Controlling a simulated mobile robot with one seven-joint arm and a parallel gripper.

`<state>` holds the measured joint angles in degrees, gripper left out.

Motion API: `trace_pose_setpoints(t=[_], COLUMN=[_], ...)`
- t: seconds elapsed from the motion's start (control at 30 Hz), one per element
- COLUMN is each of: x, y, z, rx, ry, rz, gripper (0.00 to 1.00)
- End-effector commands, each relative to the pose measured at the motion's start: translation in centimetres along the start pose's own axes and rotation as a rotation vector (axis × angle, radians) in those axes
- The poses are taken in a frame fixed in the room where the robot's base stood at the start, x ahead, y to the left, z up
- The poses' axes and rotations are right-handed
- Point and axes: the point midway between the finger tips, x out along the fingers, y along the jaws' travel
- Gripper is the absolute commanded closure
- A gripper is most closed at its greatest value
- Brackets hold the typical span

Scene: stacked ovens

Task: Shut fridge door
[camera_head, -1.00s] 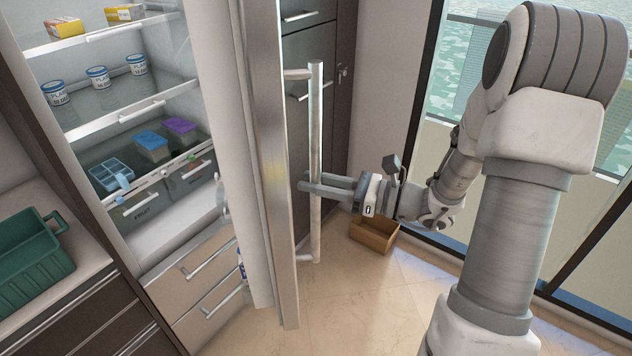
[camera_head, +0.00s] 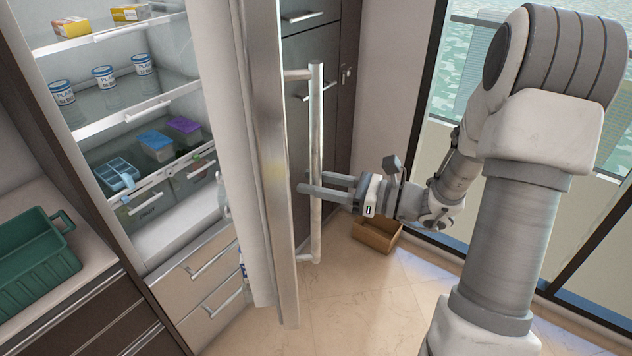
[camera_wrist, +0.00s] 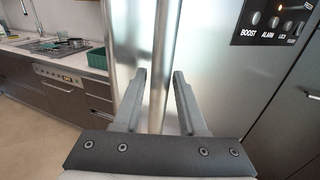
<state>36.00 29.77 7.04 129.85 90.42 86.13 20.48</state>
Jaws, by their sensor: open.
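The fridge door (camera_head: 272,150) stands open, seen nearly edge-on in the head view; its steel front fills the middle of the wrist view (camera_wrist: 215,60). Its long vertical bar handle (camera_head: 316,120) is on the outer face, to the right. My gripper (camera_head: 312,184) is at the handle with its fingers open, pointing left toward the door. In the wrist view the handle (camera_wrist: 161,60) stands between the two open fingers (camera_wrist: 160,85), with visible gaps on both sides. The fridge interior (camera_head: 125,110) shows at the left, with shelves holding tubs, boxes and drawers.
A green crate (camera_head: 35,265) sits on the counter left of the fridge. Closed drawers (camera_head: 200,275) are below the fridge compartment. A cardboard box (camera_head: 376,236) lies on the floor behind my gripper. A large window is at the right. The floor in front is clear.

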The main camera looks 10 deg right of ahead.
Motion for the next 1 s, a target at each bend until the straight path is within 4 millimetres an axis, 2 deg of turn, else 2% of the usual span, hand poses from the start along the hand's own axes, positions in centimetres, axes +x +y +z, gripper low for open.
trace_pose_setpoints(t=[0.03, 0.07, 0.57, 0.77, 1.0], x=[0.0, 0.0, -0.5, -3.7, -9.7], y=[0.0, 0.0, -0.1, -0.1, -0.1], z=[0.0, 0.0, 0.0, -0.2, -0.2], rx=[0.0, 0.0, 0.0, -0.001, -0.002], ry=[0.0, 0.0, 0.0, 0.0, 0.001], rz=[0.0, 0.0, -0.002, -0.006, -0.007], gripper=[0.48, 0.43, 0.43, 0.43, 0.43])
